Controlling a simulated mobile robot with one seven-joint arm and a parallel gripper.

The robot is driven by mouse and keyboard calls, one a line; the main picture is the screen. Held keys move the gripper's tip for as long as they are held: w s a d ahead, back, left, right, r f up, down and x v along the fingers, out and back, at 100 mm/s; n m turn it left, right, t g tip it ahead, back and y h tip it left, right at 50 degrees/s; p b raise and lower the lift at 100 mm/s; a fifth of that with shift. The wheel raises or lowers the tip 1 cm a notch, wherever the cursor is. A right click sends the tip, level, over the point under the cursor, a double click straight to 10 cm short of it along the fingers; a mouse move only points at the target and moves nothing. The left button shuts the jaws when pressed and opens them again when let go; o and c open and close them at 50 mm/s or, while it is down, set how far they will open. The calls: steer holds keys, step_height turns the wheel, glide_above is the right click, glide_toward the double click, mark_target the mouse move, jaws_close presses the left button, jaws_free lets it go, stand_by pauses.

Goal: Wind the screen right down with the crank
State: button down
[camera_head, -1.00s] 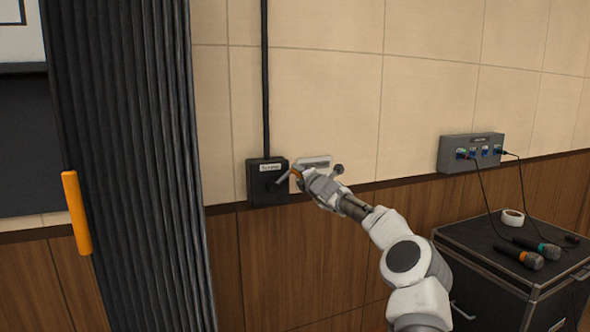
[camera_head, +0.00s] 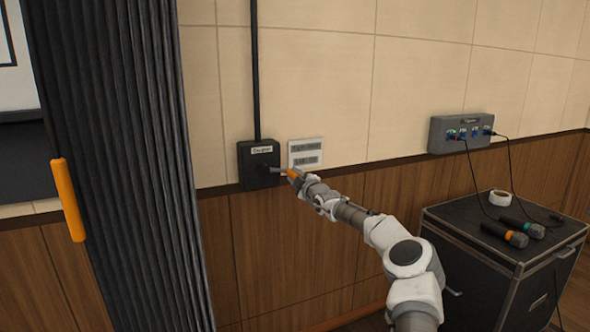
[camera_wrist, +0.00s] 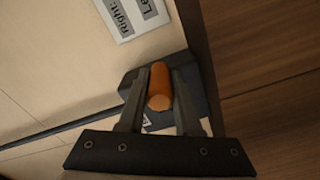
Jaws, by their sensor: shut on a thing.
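The crank box (camera_head: 258,164) is a black unit with a white label on the wall, at the foot of a black vertical conduit. Its metal crank arm (camera_head: 277,170) reaches right to an orange crank handle (camera_head: 292,173). My gripper (camera_head: 295,175) is at that handle. In the wrist view the two dark fingers of my gripper (camera_wrist: 160,92) are closed on the orange handle (camera_wrist: 160,85), with the black box (camera_wrist: 203,92) behind. A small part of the screen (camera_head: 14,62), white with a dark frame, shows at the far left; the curtain hides the rest.
A dark pleated curtain (camera_head: 120,150) with an orange bar (camera_head: 68,200) hangs at left. A white sign (camera_head: 305,153) is right of the crank box. A grey socket box (camera_head: 460,133) and a black case (camera_head: 500,240) with microphones and tape stand at right.

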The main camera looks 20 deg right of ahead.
steer(key=a+f+m+p, duration=0.6)
steer(key=a+m+p, duration=0.3)
steer(key=p, duration=0.3)
steer(key=shift+f+m, duration=0.4)
steer(key=shift+m, duration=0.4)
steer(key=shift+a+f, duration=0.1)
steer(key=shift+a, duration=0.05)
steer(key=c, duration=0.6)
jaws_free()
steer(key=shift+s, duration=0.1)
steer(key=s+p, duration=0.3)
steer(key=s, duration=1.4)
